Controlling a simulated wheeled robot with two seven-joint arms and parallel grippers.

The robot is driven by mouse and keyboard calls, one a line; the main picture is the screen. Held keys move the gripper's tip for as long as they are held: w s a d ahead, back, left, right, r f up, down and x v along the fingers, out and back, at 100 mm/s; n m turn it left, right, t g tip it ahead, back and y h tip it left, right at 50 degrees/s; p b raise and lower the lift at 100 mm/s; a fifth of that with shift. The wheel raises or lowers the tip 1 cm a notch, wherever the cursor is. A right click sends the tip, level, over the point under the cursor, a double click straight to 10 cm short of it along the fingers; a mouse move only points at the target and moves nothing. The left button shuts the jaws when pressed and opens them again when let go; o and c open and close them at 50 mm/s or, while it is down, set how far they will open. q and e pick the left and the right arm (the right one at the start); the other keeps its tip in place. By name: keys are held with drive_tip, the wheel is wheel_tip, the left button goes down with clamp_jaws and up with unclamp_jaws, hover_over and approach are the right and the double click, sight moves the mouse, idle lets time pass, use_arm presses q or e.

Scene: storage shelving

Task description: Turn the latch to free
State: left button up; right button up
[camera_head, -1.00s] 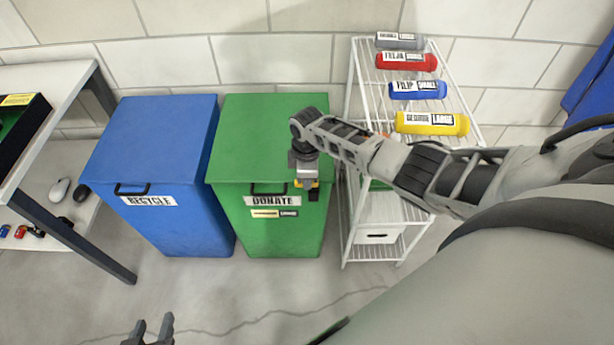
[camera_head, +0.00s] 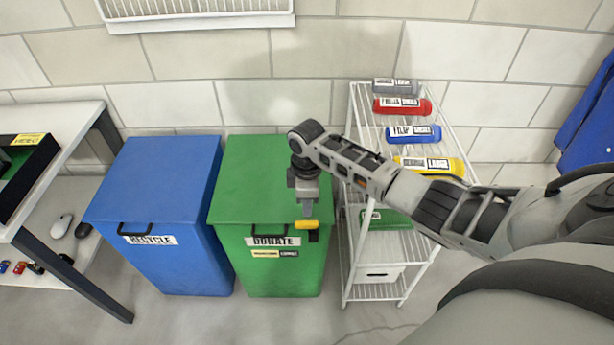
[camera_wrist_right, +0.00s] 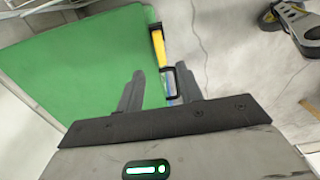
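The green bin (camera_head: 262,190) marked DONATE has a lid and a black handle (camera_head: 266,241) at the front. A yellow bar with black ends (camera_head: 306,224), seemingly the latch, lies horizontally at the lid's front edge, right of the handle. It also shows in the right wrist view (camera_wrist_right: 158,48), beyond my fingertips. My right gripper (camera_wrist_right: 160,78) is open, its fingers apart over the bin's front edge, with the black handle (camera_wrist_right: 172,86) seen between them. I cannot tell whether it touches anything. My left gripper is not in view.
A blue RECYCLE bin (camera_head: 160,175) stands to the left. A white wire shelf (camera_head: 352,200) with coloured cylinders stands close on the right. A table (camera_head: 62,120) is at the far left. Floor in front of the bins looks clear.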

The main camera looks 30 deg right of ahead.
wheel_tip(320, 180, up, 7)
idle(0.3)
idle(0.4)
drive_tip(key=s+a+f+m+t+y, duration=0.15)
drive_tip(key=s+a+f, duration=0.25)
drive_tip(key=s+a, duration=0.65)
drive_tip(key=s+d+r+m+t+h, duration=0.1)
drive_tip(key=s+d+r+m, duration=0.2)
drive_tip(key=s, duration=0.4)
drive_tip(key=s+r+m+t, duration=0.1)
drive_tip(key=s+r+m, duration=0.2)
drive_tip(key=s+m, duration=0.3)
drive_tip(key=w+a+f+n+t+y, duration=0.1)
drive_tip(key=w+a+f+t+y, duration=0.1)
drive_tip(key=w+a+f+t, duration=0.2)
wheel_tip(320, 180, down, 4)
drive_tip(key=a+t, duration=0.1)
drive_tip(key=t, duration=0.1)
drive_tip(key=shift+w+r+t, duration=0.15)
drive_tip(key=shift+w+t, duration=0.2)
drive_tip(key=shift+w, duration=0.05)
